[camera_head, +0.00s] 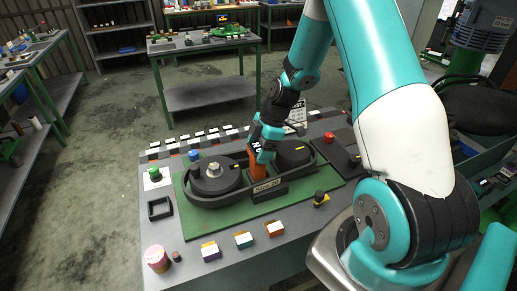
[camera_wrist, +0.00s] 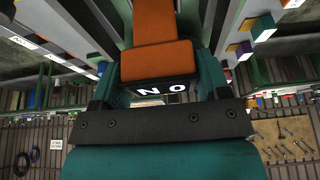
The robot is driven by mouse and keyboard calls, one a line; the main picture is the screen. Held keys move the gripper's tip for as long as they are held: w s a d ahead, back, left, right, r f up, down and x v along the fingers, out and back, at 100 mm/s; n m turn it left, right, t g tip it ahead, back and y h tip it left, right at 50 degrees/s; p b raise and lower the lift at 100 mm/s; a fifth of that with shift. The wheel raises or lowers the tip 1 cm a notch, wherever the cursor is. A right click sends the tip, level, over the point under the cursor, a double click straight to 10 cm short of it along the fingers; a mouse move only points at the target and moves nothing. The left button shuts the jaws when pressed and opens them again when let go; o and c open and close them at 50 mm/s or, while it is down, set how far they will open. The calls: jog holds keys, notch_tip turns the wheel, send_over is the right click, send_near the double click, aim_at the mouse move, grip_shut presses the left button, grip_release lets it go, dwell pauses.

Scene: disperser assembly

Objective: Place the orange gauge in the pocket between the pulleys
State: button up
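The orange gauge (camera_head: 258,170) is upright between the left pulley (camera_head: 214,177) and the right pulley (camera_head: 293,154), inside the black belt loop. My gripper (camera_head: 264,148) is above it, with its fingers around the gauge's upper part. In the wrist view the gauge (camera_wrist: 157,57) sits between the two teal fingers of my gripper (camera_wrist: 163,75), and its dark end with white "NO" letters faces the camera. The gripper looks shut on it. The gauge's lower end is hidden by the "Size 20" block (camera_head: 268,187), so I cannot tell whether it touches the pocket floor.
The pulleys stand on a green board (camera_head: 242,220) on the grey workbench. A row of black-and-white blocks lines the back.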

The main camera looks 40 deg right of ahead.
jog(key=shift+o, duration=1.4)
jog(key=shift+r, duration=0.25)
jog(key=shift+d+r, duration=0.2)
jog(key=shift+r, duration=0.1)
jog(key=b+v, duration=0.4)
jog(key=v, duration=0.7)
jog(key=s+a+r+m, duration=0.1)
jog(key=s+a+r, duration=0.2)
jog(key=a, duration=0.5)
jog(key=s+a+r+m, duration=0.2)
jog(key=a, duration=0.6)
jog(key=s+a+r+m, duration=0.1)
jog(key=s+a+m, duration=0.1)
jog(key=s+a, duration=0.3)
jog(key=s+a+r+m+g, duration=0.1)
jog(key=s+a+m, duration=0.1)
jog(key=s+a, duration=0.4)
jog(key=s, duration=0.5)
jog(key=shift+r+m+p, duration=0.2)
jog(key=shift+m+p, duration=0.1)
jog(key=shift+m, duration=0.1)
